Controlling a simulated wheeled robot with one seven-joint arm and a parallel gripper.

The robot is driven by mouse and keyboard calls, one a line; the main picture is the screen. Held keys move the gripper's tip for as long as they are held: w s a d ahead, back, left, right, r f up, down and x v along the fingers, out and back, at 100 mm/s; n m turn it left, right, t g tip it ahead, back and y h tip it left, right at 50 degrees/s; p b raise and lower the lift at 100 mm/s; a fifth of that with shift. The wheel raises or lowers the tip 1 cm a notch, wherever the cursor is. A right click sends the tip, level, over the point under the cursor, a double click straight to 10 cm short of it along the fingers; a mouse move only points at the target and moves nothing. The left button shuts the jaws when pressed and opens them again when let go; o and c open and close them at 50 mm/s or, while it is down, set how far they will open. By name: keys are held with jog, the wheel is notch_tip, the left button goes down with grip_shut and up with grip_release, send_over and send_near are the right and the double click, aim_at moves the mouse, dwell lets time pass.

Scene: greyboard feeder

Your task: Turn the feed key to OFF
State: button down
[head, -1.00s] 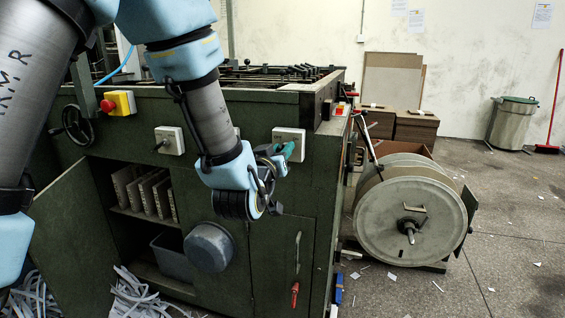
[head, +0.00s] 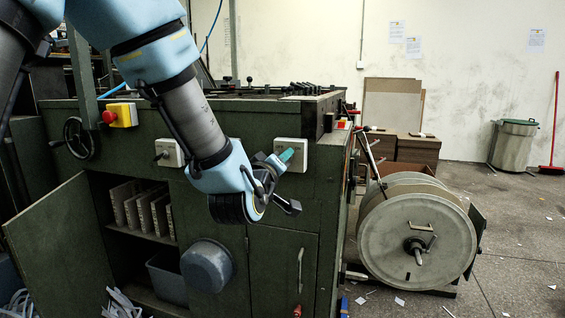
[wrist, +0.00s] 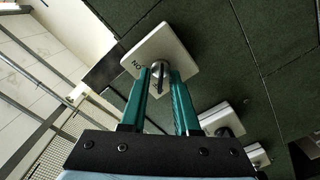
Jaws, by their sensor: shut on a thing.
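The feed key (wrist: 159,72) is a small metal key on a square white switch plate (wrist: 165,45), seen close up in the wrist view. The word ON shows on the plate to the left of the key. Another mark by the key is mostly hidden by a finger. My gripper (wrist: 160,78) has its two teal fingers either side of the key, shut on it. In the head view my gripper (head: 286,156) reaches the white plate (head: 293,146) on the green machine's front, and the key is hidden there.
A second switch plate (head: 169,153) and a red stop button on a yellow box (head: 119,115) are to the left. A round grey housing (head: 206,266) protrudes below my wrist. The cabinet door (head: 62,250) stands open. A large reel (head: 412,235) stands at right.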

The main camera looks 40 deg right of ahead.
dwell(0.3)
jog(key=c, duration=1)
grip_release()
jog(key=b+v, duration=1.1)
jog(key=shift+w+f, duration=0.1)
jog(key=shift+f, duration=0.05)
